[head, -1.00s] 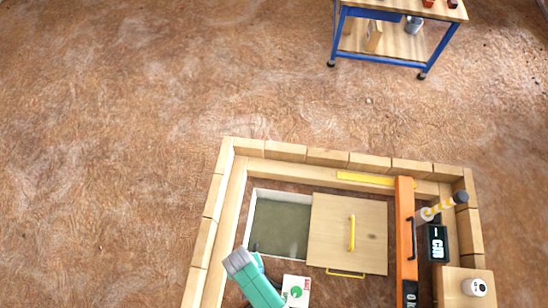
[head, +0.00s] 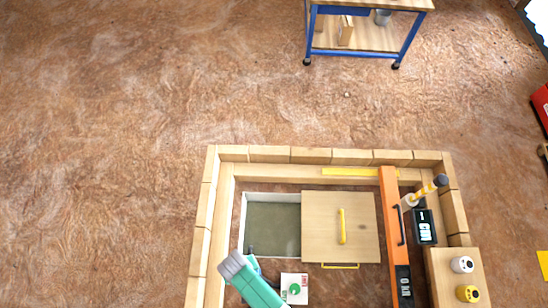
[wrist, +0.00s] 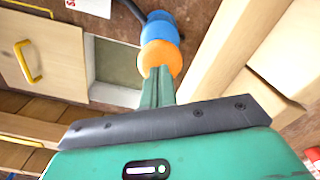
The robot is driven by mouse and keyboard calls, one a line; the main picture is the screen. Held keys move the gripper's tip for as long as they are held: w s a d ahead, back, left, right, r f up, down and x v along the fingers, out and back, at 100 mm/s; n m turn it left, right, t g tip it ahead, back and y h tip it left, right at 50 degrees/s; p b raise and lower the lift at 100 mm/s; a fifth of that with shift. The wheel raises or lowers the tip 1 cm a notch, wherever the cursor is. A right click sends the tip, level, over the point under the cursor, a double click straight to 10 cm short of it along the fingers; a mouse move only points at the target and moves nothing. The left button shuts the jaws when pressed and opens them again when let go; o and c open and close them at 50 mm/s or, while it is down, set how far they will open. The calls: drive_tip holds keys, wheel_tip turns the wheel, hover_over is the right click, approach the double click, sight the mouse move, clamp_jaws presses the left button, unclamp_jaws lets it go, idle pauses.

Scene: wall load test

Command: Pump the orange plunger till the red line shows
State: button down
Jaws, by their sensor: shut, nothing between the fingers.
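In the wrist view, the orange plunger (wrist: 160,57) is a round knob below a blue rounded part (wrist: 159,27). My gripper (wrist: 157,82) is shut and empty, its green fingers pointing at the orange knob. The fingertips overlap the knob's near side in the picture; I cannot tell whether they touch. No red line shows on the pump.
A timber frame (head: 270,154) surrounds an open grey pit (head: 273,226), a wooden lid (head: 325,252) with a yellow handle, and a white card (head: 294,288). A black display box (head: 424,226) stands right. A blue-legged table (head: 353,55) is behind.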

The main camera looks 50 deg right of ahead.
drive_tip(key=shift+f+b, duration=1.7)
drive_tip(key=shift+f, duration=0.45)
drive_tip(key=shift+f+b, duration=0.75)
drive_tip(key=shift+f, duration=0.1)
drive_tip(key=shift+r+p, duration=3.3)
drive_tip(key=shift+r, duration=0.05)
wheel_tip(320, 180, up, 6)
drive_tip(key=p, duration=0.5)
drive_tip(key=shift+p, duration=0.4)
